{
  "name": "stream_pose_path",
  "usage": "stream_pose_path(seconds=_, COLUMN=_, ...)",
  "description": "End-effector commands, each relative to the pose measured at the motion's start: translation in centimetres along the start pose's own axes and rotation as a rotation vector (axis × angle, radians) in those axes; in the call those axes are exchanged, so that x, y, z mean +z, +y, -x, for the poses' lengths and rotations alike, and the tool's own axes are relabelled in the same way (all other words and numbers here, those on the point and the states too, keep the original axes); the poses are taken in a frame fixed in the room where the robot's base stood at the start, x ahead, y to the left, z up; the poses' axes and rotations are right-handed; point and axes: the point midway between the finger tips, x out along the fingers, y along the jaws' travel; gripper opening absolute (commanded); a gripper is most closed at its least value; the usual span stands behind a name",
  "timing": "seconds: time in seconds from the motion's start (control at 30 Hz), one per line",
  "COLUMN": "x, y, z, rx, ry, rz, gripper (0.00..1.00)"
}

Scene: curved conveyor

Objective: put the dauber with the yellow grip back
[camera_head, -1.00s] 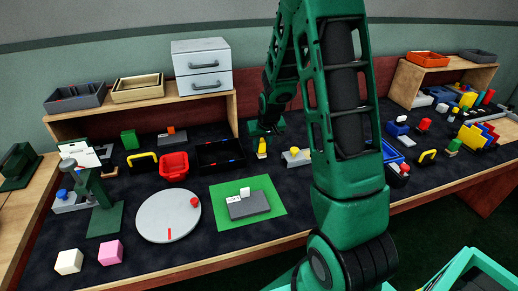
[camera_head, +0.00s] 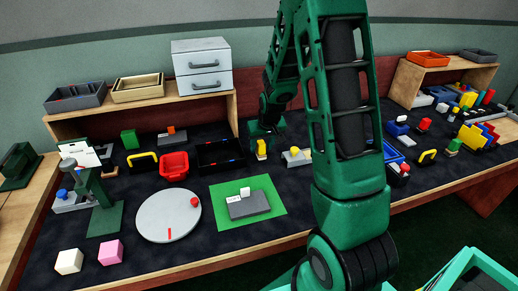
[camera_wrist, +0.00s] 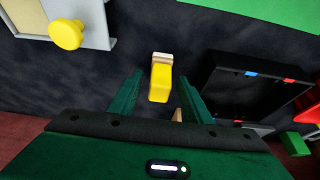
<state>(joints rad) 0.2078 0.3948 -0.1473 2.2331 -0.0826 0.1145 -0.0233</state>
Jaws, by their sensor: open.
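A yellow-gripped piece (camera_head: 262,148), which looks like the dauber, stands on the dark table below my gripper (camera_head: 263,136). In the wrist view the yellow grip (camera_wrist: 160,84) with a pale end lies between the two spread fingers of my gripper (camera_wrist: 160,78). Gaps show on both sides, so the fingers are apart from it. To its right in the head view is a grey block with a yellow knob (camera_head: 294,151); the knob also shows at the upper left of the wrist view (camera_wrist: 66,34). Which place belongs to the dauber cannot be told.
A black tray (camera_head: 203,163) stands close on the left, with a red bin (camera_head: 174,178) beyond it. A green mat (camera_head: 272,200) with a grey block lies in front. A white drawer unit (camera_head: 202,95) sits on the shelf behind.

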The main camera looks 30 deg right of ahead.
Motion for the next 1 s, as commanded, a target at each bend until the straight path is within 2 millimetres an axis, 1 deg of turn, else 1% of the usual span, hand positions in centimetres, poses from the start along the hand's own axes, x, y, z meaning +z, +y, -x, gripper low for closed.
stream_pose_path(seconds=0.4, x=-0.1, y=-0.1, z=7.1, rx=-0.001, ry=0.006, rz=0.001, gripper=0.45)
stream_pose_path(seconds=0.5, x=-0.1, y=-0.1, z=8.6, rx=-0.001, ry=0.005, rz=0.001, gripper=0.45)
stream_pose_path(seconds=0.6, x=-0.1, y=-0.1, z=9.7, rx=-0.001, ry=0.004, rz=0.001, gripper=0.45)
stream_pose_path(seconds=0.8, x=0.1, y=-0.1, z=11.0, rx=0.0, ry=0.001, rz=0.0, gripper=0.45)
stream_pose_path(seconds=0.87, x=0.5, y=0.1, z=11.5, rx=0.003, ry=-0.006, rz=-0.004, gripper=0.45)
stream_pose_path(seconds=0.93, x=1.5, y=0.6, z=12.7, rx=0.01, ry=-0.021, rz=-0.014, gripper=0.45)
stream_pose_path(seconds=0.97, x=2.1, y=0.9, z=13.4, rx=0.014, ry=-0.032, rz=-0.02, gripper=0.45)
stream_pose_path(seconds=1.0, x=3.1, y=1.3, z=14.4, rx=0.02, ry=-0.048, rz=-0.031, gripper=0.45)
